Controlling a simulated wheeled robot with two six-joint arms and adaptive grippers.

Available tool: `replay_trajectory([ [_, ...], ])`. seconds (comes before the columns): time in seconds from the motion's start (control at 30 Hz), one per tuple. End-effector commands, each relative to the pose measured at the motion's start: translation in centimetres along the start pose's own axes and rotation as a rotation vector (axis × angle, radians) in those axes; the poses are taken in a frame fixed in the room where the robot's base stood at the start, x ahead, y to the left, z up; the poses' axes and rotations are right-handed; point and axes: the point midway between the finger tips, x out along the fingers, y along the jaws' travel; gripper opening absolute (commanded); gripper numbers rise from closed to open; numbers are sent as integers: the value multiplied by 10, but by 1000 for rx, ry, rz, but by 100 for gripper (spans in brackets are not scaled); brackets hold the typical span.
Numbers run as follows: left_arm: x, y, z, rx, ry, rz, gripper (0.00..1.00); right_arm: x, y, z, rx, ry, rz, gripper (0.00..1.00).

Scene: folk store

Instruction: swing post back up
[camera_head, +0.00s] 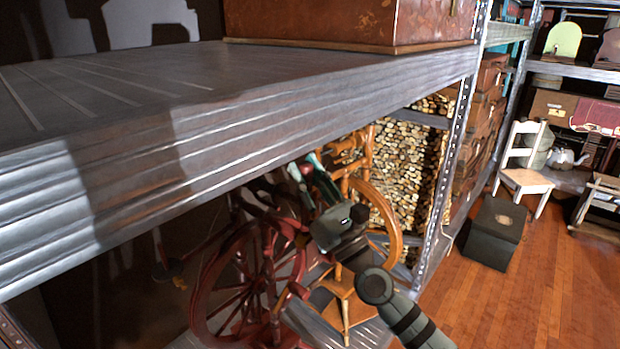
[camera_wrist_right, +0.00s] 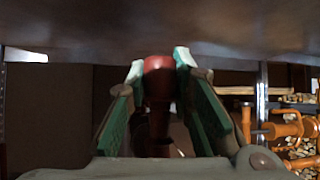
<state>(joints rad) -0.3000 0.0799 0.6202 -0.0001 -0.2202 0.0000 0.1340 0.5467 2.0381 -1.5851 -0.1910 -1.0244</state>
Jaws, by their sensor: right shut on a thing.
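A dark red spinning wheel (camera_head: 250,282) stands under the metal shelf. My right gripper (camera_head: 305,166) reaches in beneath the shelf, above and beside this wheel. In the right wrist view, its green-padded fingers (camera_wrist_right: 159,78) are shut around a dark red turned post (camera_wrist_right: 158,95). The post's rounded top sits between the fingertips, close under a dark surface above. In the head view the post is mostly hidden by the gripper and the shelf edge. My left gripper is not in view.
The metal shelf (camera_head: 250,115) overhangs my gripper, with a brown trunk (camera_head: 330,20) on top. An orange-brown spinning wheel (camera_head: 385,210) stands close to the right, before stacked firewood (camera_head: 408,170). A dark box (camera_head: 493,233) and white chair (camera_head: 523,170) stand beyond open wooden floor.

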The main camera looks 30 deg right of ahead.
Motion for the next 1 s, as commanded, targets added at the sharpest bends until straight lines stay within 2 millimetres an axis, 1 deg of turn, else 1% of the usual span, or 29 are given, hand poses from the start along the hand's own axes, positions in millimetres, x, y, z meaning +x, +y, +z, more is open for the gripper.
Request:
replay_trajectory([
  [0.03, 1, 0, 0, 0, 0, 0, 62, -1, 2, -2, -6, 5, 6, 0],
  [0.43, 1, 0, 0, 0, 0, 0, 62, -1, 3, -3, -11, 7, 12, 0],
  [0.47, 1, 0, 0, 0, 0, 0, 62, -1, 3, -3, -11, 7, 12, 26],
  [0.5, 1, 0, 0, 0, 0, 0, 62, -1, 3, -2, -11, 6, 12, 32],
  [0.57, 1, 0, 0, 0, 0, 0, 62, -1, 3, -2, -11, 5, 11, 42],
  [0.87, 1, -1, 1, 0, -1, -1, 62, -1, 2, -1, -11, 2, 9, 42],
  [0.97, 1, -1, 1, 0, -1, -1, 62, -10, 2, -2, -14, 6, 8, 42],
  [1.0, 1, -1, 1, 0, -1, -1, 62, -18, 2, -2, -15, 7, 9, 42],
])
